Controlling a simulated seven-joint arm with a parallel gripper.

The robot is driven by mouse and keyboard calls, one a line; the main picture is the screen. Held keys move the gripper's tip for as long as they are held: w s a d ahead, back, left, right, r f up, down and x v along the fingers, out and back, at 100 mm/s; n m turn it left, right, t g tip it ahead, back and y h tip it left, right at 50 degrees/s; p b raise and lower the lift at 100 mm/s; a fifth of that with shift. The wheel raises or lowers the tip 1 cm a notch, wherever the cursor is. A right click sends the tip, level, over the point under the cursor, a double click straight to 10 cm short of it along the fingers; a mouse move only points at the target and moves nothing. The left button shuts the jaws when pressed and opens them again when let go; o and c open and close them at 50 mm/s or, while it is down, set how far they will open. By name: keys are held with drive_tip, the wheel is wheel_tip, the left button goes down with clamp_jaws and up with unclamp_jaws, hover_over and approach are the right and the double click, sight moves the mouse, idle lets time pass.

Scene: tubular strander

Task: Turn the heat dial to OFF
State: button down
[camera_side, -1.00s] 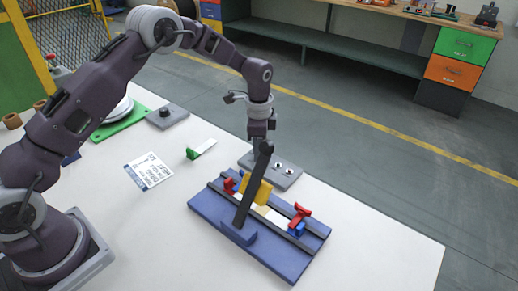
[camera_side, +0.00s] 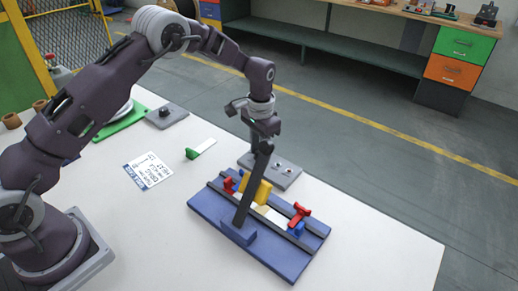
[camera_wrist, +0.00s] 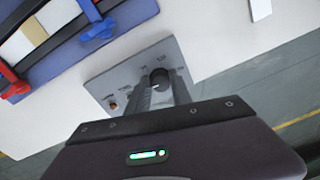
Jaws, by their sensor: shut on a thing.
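A grey panel (camera_wrist: 112,84) lies flat on the white table and carries a round black dial (camera_wrist: 160,76) with a light mark and small labels around it, too small to read. In the side view the panel (camera_side: 284,176) sits behind the blue fixture, and its dial is hidden behind my gripper and a dark lever. My gripper (camera_wrist: 160,90) is shut on the dial from above, its fingers covering the dial's near part. In the side view my gripper (camera_side: 260,150) is partly hidden by the lever.
The dark lever (camera_side: 246,200) rises from a blue fixture (camera_side: 280,262) with red, yellow and blue parts, close beside my gripper. An orange button (camera_wrist: 113,106) sits on the panel. Another grey plate with a black knob (camera_side: 165,112) lies farther left. The table's front right is clear.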

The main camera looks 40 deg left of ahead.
drive_tip(key=shift+w+r+n, duration=0.1)
drive_tip(key=shift+n, duration=0.2)
idle(0.4)
drive_tip(key=c, duration=1.1)
unclamp_jaws()
drive_tip(key=shift+c, duration=0.2)
wheel_tip(320, 180, up, 7)
drive_tip(key=shift+d+r, duration=0.15)
drive_tip(key=shift+r, duration=0.05)
drive_tip(key=s+r+n+t, duration=0.1)
drive_tip(key=s+r, duration=0.6)
drive_tip(key=r, duration=0.2)
drive_tip(key=s+r+t, duration=0.2)
drive_tip(key=s+r, duration=0.5)
drive_tip(key=r, duration=0.2)
drive_tip(key=s+n+t, duration=0.1)
drive_tip(key=s+t, duration=0.1)
drive_tip(key=s, duration=2)
drive_tip(key=shift+s+a+t, duration=0.25)
drive_tip(key=shift+a+t, duration=0.05)
drive_tip(key=shift+a, duration=0.15)
